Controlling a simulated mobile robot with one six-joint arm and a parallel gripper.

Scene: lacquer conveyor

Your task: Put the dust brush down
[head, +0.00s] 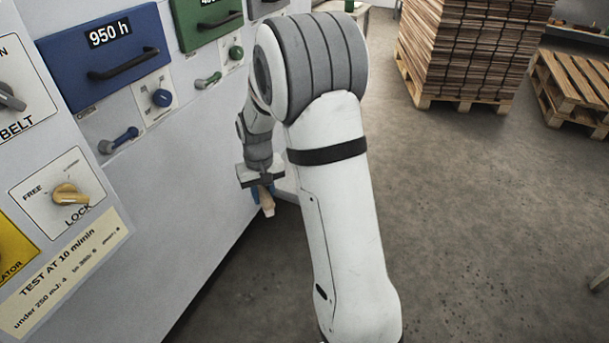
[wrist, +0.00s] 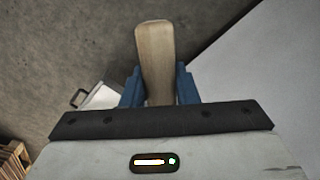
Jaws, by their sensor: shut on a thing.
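My gripper (wrist: 160,92) is shut on the dust brush (wrist: 154,50), with its blue fingers on either side of a pale wooden part. In the wrist view this wooden part points away from the gripper; the rest of the brush is hidden. In the head view my gripper (head: 262,190) hangs low beside the grey machine wall, and the brush (head: 267,204) shows small below it, held in the air above the floor.
The machine panel (head: 150,200) on the left carries a blue drawer (head: 105,62), a green drawer (head: 208,20), knobs and handles. A stack of boards (head: 465,50) on a pallet and an empty-looking pallet (head: 575,85) stand at the back right. A pale handled object (wrist: 102,97) shows in the wrist view. Floor (head: 480,220) on the right is clear.

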